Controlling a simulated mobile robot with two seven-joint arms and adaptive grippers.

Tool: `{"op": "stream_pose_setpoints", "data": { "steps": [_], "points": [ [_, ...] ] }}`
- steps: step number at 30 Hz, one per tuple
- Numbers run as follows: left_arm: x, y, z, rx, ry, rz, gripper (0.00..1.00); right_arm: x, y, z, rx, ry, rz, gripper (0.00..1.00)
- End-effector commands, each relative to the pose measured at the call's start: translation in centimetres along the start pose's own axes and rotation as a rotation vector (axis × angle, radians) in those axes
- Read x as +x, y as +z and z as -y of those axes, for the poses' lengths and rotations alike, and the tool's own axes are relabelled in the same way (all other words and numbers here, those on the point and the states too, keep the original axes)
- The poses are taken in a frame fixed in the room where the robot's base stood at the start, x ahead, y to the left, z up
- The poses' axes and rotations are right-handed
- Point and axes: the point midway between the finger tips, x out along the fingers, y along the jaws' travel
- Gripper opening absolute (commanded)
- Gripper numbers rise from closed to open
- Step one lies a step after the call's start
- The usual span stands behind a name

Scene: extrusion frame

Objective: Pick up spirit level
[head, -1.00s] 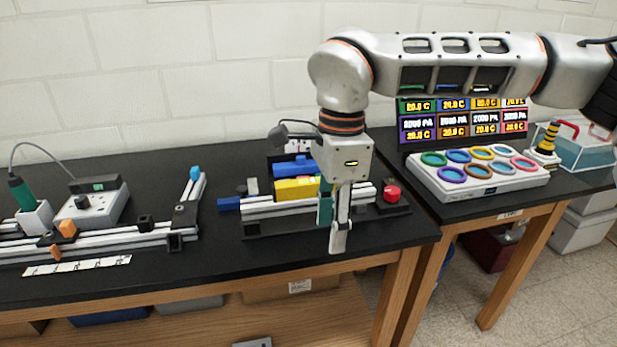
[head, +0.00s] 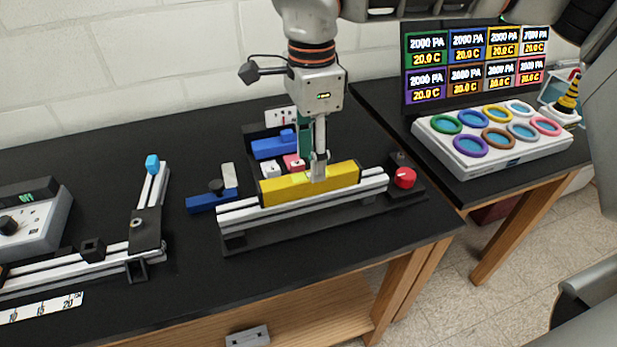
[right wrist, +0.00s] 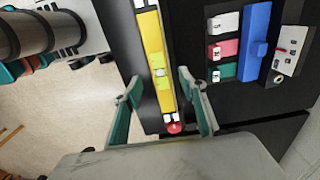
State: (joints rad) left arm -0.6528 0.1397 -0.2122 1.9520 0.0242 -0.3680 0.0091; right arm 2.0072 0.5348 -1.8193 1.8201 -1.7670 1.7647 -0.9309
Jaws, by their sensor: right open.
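The spirit level is a long yellow bar (head: 342,178) with a pale green vial, lying along the top of the silver extrusion rail (head: 240,216) in the head view. It also shows in the right wrist view (right wrist: 150,35), running up between the fingers. My right gripper (head: 316,162) points down over the middle of the level, one finger overlapping it in the head view. In the right wrist view the gripper (right wrist: 160,88) is open, one teal-padded finger on each side of the bar. I cannot tell whether either finger touches it. My left gripper is out of view.
A red knob (head: 404,178) stands at the rail's right end. Blue, white and pink blocks (head: 270,148) sit close behind it. A blue piece (head: 207,200) lies left. A white panel with coloured rings (head: 490,150) stands right. The black bench is clear in front.

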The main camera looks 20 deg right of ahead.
Motion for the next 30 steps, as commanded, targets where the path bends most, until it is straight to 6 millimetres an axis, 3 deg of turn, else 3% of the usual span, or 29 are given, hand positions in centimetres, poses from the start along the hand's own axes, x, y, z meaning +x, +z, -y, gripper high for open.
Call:
{"op": "stream_pose_setpoints", "data": {
  "steps": [5, 12, 20, 25, 30],
  "points": [
    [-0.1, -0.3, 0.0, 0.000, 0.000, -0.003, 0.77, 1.4, 0.0, -0.1, 0.000, 0.002, 0.000, 0.42],
    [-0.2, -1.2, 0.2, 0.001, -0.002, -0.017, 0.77, 4.8, 0.1, -0.1, -0.001, 0.002, 0.000, 0.42],
    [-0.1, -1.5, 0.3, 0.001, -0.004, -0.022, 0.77, 5.4, 0.1, 0.0, 0.000, -0.001, 0.001, 0.42],
    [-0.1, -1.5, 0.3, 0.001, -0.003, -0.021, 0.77, 5.3, 0.1, -0.1, 0.000, 0.000, 0.001, 0.03],
    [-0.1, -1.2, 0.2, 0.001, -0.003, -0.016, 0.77, 5.3, 0.1, 0.0, 0.000, -0.001, 0.001, 0.00]
  ]
}}
